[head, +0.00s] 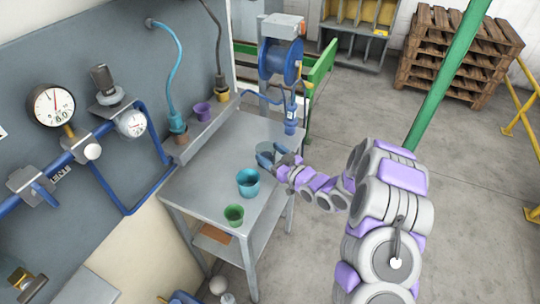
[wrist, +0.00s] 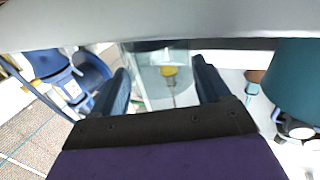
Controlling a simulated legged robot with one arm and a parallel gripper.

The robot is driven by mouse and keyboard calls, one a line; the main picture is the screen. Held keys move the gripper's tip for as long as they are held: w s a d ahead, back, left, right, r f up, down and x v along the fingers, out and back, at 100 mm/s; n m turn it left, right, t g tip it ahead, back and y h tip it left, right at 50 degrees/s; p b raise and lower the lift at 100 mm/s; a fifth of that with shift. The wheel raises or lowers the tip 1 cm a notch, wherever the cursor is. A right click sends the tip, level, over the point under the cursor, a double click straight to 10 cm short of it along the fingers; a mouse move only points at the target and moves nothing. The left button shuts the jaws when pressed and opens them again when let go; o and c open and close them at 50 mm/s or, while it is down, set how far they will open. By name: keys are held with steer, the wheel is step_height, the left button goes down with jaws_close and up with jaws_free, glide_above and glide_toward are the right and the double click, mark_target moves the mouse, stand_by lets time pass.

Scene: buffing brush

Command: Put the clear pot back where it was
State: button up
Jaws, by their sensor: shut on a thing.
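The clear pot (head: 267,149) is see-through and hard to make out at the back right of the grey bench (head: 207,180). My gripper (head: 268,157) is shut on it, with a dark blue finger on either side. In the wrist view, the clear pot (wrist: 163,75) stands between the two fingers of my gripper (wrist: 165,88), and a yellow thing shows through it. I cannot tell whether its base touches the bench.
A teal pot (head: 248,186) and a green pot (head: 234,216) stand toward the bench's front. Along the wall ledge are a purple pot (head: 203,112), a yellow pot (head: 221,95) and a brown pot (head: 180,134). A blue reel (head: 281,62) stands behind. The bench's left half is bare.

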steer(key=shift+d, duration=0.2)
steer(key=o, duration=0.7)
steer(key=shift+a, duration=0.1)
steer(key=o, duration=0.4)
steer(key=shift+a+f, duration=0.1)
steer(key=shift+a, duration=0.4)
steer(key=shift+d, duration=0.25)
steer(key=shift+s+d, duration=0.1)
steer(key=shift+d, duration=0.2)
steer(key=p+v, duration=0.3)
steer(key=v, duration=0.8)
steer(key=shift+s, duration=0.25)
steer(key=shift+d, duration=0.1)
